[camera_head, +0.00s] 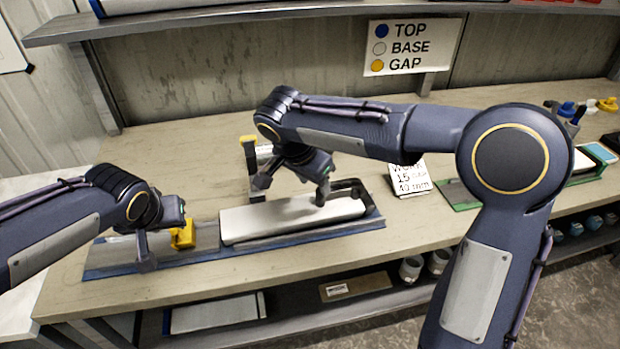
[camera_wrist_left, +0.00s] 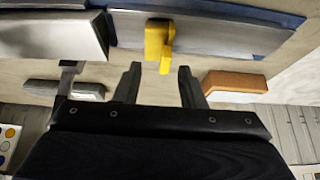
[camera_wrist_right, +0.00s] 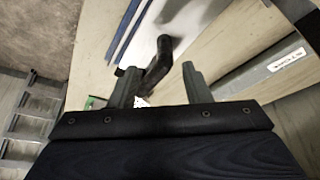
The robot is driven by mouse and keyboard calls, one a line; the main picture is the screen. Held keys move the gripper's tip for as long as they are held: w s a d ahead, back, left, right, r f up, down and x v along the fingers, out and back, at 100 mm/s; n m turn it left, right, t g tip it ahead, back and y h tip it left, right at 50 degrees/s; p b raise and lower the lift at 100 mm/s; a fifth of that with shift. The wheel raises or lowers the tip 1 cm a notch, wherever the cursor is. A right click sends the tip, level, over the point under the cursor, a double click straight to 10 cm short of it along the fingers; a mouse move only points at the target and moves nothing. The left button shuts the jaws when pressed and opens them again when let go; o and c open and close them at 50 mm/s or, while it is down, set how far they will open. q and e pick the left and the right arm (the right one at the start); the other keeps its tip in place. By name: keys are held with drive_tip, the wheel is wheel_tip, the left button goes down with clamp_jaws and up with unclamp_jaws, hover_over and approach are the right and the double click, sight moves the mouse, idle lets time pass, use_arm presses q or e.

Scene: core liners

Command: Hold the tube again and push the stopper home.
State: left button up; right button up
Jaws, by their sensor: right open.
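The long pale tube (camera_head: 292,219) lies in the blue-edged metal tray (camera_head: 130,258) on the bench. A yellow stopper-like piece (camera_head: 182,237) stands in the tray, left of the tube with a gap between; it also shows in the left wrist view (camera_wrist_left: 158,45). My left gripper (camera_head: 165,245) is open at the yellow piece, its fingers (camera_wrist_left: 159,80) apart on either side of its lower tip, not visibly touching it. My right gripper (camera_head: 290,190) is open above the tube. In the right wrist view, a dark handle (camera_wrist_right: 158,62) lies ahead between its open fingers (camera_wrist_right: 160,82).
The dark handle (camera_head: 347,186) stands up at the tube's right end. A handwritten card (camera_head: 410,180) and a green-edged tray (camera_head: 460,195) are to the right. The bench front is clear.

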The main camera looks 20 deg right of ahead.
sight(318, 194)
drive_tip(key=shift+w+a+f, duration=0.1)
drive_tip(key=shift+w+f, duration=0.3)
drive_tip(key=shift+f, duration=0.05)
drive_tip(key=x, duration=0.7)
clamp_jaws()
drive_tip(key=shift+r, duration=0.1)
idle(0.7)
use_arm(q)
drive_tip(key=shift+o, duration=0.4)
